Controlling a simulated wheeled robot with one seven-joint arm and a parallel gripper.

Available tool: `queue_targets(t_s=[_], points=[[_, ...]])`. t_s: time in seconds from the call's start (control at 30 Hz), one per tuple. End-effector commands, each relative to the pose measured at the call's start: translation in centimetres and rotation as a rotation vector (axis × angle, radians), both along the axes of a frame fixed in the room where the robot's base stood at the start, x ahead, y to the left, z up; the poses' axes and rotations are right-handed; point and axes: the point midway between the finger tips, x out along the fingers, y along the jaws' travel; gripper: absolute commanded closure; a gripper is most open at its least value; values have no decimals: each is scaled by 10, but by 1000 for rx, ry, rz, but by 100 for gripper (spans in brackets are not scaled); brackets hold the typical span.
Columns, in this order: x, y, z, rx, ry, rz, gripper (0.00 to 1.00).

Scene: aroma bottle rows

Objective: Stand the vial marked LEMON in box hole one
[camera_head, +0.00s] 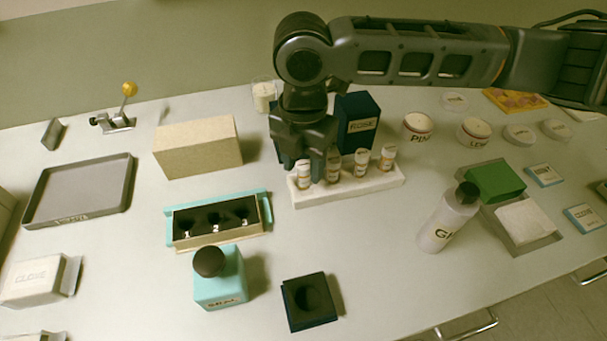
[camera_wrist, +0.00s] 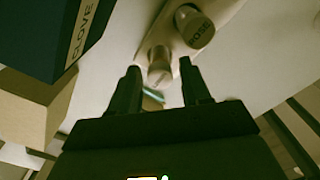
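I cannot read LEMON on any. My gripper (camera_head: 318,163) points down over the rack's left part. In the wrist view its fingers (camera_wrist: 160,78) are apart, with a vial (camera_wrist: 160,66) showing between and just beyond the tips; no grip is visible. Another vial (camera_wrist: 195,27) with lettering stands beside it.
A teal bottle (camera_head: 220,280) with a black cap stands close in front of the box. A dark block (camera_head: 310,303) with a round recess lies to its right. A dark labelled box (camera_head: 358,122) stands behind the rack; a tan block (camera_head: 197,148) is at left. A white bottle (camera_head: 448,220) stands right.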

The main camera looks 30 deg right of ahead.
Motion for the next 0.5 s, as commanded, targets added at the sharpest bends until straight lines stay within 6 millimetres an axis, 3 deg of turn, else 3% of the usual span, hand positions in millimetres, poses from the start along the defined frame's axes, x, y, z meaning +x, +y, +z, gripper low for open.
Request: queue_targets(t_s=[0.5], points=[[0,0,0,0,0,0,100]])
